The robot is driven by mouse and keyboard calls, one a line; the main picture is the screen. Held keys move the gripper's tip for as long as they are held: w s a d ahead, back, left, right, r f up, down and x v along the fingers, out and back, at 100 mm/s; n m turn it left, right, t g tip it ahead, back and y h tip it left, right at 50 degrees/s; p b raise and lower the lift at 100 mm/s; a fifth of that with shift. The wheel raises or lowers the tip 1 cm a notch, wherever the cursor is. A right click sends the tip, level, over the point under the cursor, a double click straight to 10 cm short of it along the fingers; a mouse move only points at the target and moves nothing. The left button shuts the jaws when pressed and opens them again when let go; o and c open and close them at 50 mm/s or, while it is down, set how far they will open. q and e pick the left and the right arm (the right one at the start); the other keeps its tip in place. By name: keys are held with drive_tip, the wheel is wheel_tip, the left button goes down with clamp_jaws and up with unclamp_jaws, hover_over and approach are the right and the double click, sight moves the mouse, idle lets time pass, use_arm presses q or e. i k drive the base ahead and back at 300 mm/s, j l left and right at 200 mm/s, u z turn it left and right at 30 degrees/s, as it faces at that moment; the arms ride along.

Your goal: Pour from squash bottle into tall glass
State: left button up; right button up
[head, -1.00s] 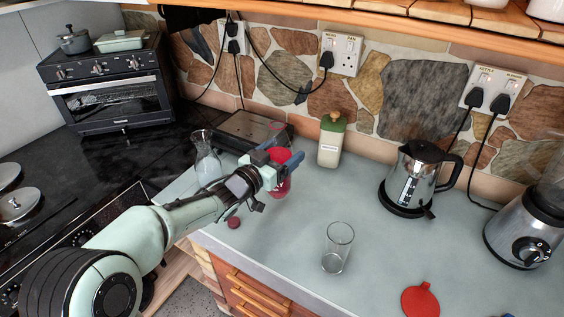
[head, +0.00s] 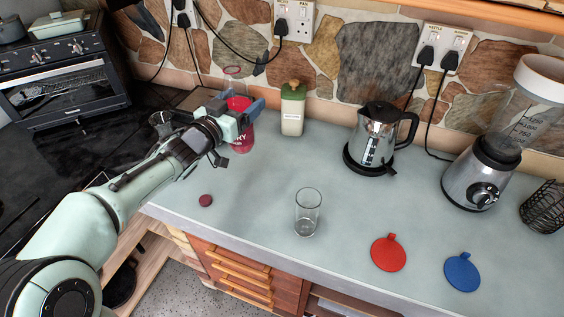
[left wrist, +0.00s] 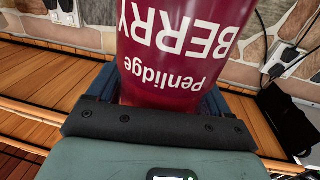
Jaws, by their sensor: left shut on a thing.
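The squash bottle (head: 241,139) is dark red with white lettering and stands at the back left of the counter in the head view. Its label reads "Penlidge" and "BERRY" in the left wrist view (left wrist: 185,35). My left gripper (head: 243,114) is shut around the bottle's body. The bottle looks upright; I cannot tell whether its base touches the counter. The tall glass (head: 307,213) is clear, looks empty and stands upright near the counter's front edge, right of and nearer than the bottle. My right gripper is not in view.
A small dark red cap (head: 205,200) lies left of the glass. A green-lidded jar (head: 292,110) stands right of the bottle. A kettle (head: 378,137), a blender (head: 480,175), a red mat (head: 388,253) and a blue mat (head: 462,272) are further right. The counter around the glass is clear.

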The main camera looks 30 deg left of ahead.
sight(308, 200)
drive_tip(key=k+j+z, duration=0.15)
drive_tip(key=z, duration=0.25)
drive_tip(key=k+j+z, duration=0.25)
drive_tip(key=z, duration=0.2)
